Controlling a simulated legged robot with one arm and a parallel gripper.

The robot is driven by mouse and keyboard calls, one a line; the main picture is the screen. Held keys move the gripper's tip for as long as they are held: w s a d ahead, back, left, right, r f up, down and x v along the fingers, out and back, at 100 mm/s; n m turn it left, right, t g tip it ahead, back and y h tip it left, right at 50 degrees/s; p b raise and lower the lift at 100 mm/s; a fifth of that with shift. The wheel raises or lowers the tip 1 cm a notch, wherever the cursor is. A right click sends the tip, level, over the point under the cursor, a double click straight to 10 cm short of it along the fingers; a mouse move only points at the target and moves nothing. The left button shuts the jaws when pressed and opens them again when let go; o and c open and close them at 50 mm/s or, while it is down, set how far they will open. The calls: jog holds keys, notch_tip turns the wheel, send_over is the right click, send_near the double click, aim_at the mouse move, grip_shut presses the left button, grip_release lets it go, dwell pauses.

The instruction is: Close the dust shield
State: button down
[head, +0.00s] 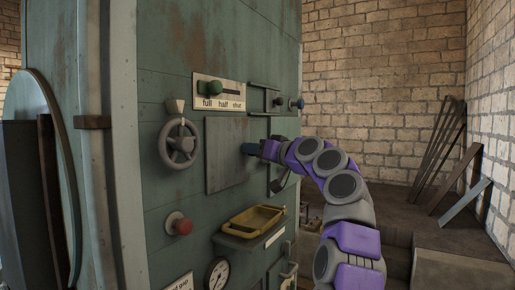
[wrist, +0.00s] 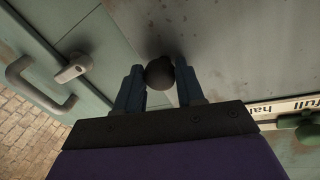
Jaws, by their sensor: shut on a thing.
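The dust shield appears to be the flat grey square plate (head: 222,165) on the green machine face; it also fills the upper middle of the wrist view (wrist: 230,45). A dark round knob (wrist: 160,72) stands out from it. My gripper (head: 250,149) is at the right part of the plate. In the wrist view my gripper (wrist: 160,85) has its two blue fingers on either side of the knob, shut on it. The knob is hidden behind my gripper in the head view. What lies behind the plate is hidden.
A lever with a green knob (head: 213,88) sits above the plate on a full/half/shut scale. A grey handwheel (head: 180,144) is to the left, a red knob (head: 181,225) lower left. A yellow tray (head: 252,220) juts out below. Planks (head: 448,150) lean at the right wall.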

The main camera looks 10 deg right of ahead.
jog(key=shift+d+f, duration=0.1)
jog(key=shift+d, duration=0.05)
jog(key=c, duration=1)
grip_release()
jog(key=shift+w, duration=0.1)
jog(key=shift+o, duration=1.2)
jog(key=shift+w+d, duration=0.15)
jog(key=shift+d, duration=0.05)
jog(key=b+v, duration=0.6)
jog(key=v, duration=1.1)
jog(key=shift+d+f, duration=0.15)
jog(key=shift+d, duration=0.1)
